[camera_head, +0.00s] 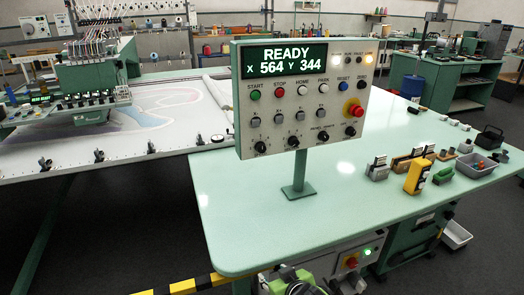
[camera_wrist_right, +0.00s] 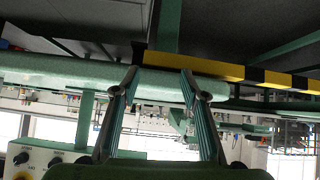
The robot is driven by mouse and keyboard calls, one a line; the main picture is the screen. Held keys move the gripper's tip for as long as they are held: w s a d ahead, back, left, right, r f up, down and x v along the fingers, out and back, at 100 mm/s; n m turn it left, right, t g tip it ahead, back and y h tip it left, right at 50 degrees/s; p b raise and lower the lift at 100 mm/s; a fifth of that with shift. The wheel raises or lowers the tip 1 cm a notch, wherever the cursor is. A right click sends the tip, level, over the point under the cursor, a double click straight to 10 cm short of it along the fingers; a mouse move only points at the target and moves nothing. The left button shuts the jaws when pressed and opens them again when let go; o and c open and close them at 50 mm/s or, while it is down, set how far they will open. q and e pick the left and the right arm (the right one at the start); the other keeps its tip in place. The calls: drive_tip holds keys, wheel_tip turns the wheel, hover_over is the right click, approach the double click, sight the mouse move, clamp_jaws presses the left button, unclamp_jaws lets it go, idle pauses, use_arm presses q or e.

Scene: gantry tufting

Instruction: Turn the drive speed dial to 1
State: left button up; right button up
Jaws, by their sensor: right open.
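The control panel (camera_head: 300,95) stands upright on a post on the green table, its display reading READY, X 564, Y 344. Black dials (camera_head: 293,142) run along its lower row; their lettering is too small to tell which is drive speed or where it points. In the right wrist view, part of the panel (camera_wrist_right: 38,160) with some black dials shows at the lower left, seen upside down. My right gripper (camera_head: 292,278) is at the bottom edge of the head view, below the table's front edge and apart from the panel. In the wrist view its fingers (camera_wrist_right: 159,78) are open and empty.
The green table (camera_head: 350,215) has bare room around the panel post. A yellow tool (camera_head: 417,176), small blocks and a grey tray (camera_head: 477,165) lie at its right. The tufting frame (camera_head: 90,160) is at left.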

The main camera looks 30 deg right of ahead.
drive_tip(key=w+d+r+m+t+h, duration=0.1)
drive_tip(key=w+d+r+t, duration=0.1)
drive_tip(key=r, duration=0.4)
drive_tip(key=w+d+r+t, duration=0.1)
drive_tip(key=w+r, duration=0.1)
drive_tip(key=r, duration=0.4)
drive_tip(key=m+t, duration=0.2)
drive_tip(key=t, duration=0.3)
approach(262, 150)
use_arm(q)
drive_tip(key=r+p, duration=0.2)
drive_tip(key=shift+s+d+r, duration=0.15)
drive_tip(key=shift+d+r, duration=0.15)
drive_tip(key=shift+d, duration=0.05)
use_arm(e)
drive_tip(key=shift+h, duration=0.3)
drive_tip(key=x, duration=0.9)
drive_tip(key=shift+w+a+f, duration=0.1)
drive_tip(key=c, duration=1.1)
